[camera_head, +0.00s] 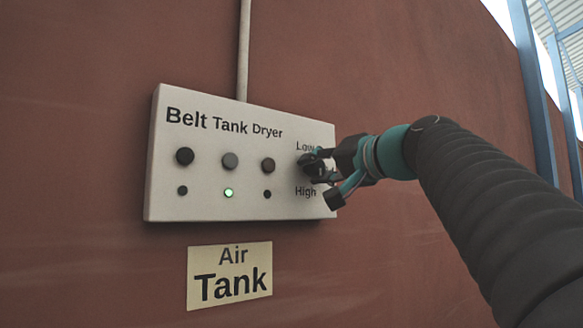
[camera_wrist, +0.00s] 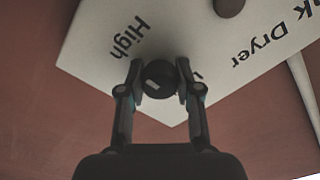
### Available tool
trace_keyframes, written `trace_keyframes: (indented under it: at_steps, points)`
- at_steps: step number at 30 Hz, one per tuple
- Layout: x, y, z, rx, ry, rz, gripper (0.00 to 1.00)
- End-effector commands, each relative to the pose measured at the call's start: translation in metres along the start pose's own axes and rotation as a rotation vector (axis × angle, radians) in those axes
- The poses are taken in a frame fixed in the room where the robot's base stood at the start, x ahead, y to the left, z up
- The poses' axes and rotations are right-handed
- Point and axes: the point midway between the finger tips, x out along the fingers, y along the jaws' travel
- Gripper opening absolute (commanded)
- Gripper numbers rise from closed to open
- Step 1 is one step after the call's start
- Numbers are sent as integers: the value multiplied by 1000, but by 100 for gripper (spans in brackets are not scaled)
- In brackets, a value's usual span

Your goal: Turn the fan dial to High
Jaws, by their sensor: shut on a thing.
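The fan dial (camera_wrist: 160,78) is a round black knob with a short white mark, which sits on its lower left part in the wrist view. In the head view the dial is mostly hidden by my gripper (camera_head: 318,166). In the wrist view my gripper (camera_wrist: 160,72) has one finger on each side of the dial and is shut on it. The "High" label (camera_wrist: 130,38) lies at the upper left of the dial there. In the head view the "Low" label (camera_head: 305,146) is above the gripper and "High" (camera_head: 305,191) is below it.
The white Belt Tank Dryer panel (camera_head: 225,132) is on a red wall. It has several dark knobs (camera_head: 185,156) and small lights, the middle one (camera_head: 228,193) lit green. An "Air Tank" sign (camera_head: 230,275) hangs below. A pipe (camera_head: 243,50) runs up from the panel.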

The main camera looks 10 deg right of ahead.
Motion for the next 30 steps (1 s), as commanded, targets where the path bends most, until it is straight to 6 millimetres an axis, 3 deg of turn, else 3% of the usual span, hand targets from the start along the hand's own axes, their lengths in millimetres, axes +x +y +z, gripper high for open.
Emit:
trace_keyframes:
  at_steps: [2, 3, 6, 19, 30]
  points:
    - [0, 0, 0, 1, 0, 0, 0]
    - [0, 0, 0, 1, 0, 0, 36]
    - [0, 0, 0, 1, 0, 0, 59]
    - [-7, 0, 0, -1, 1, 1, 59]
    - [-60, 0, -1, -2, 4, 3, 59]
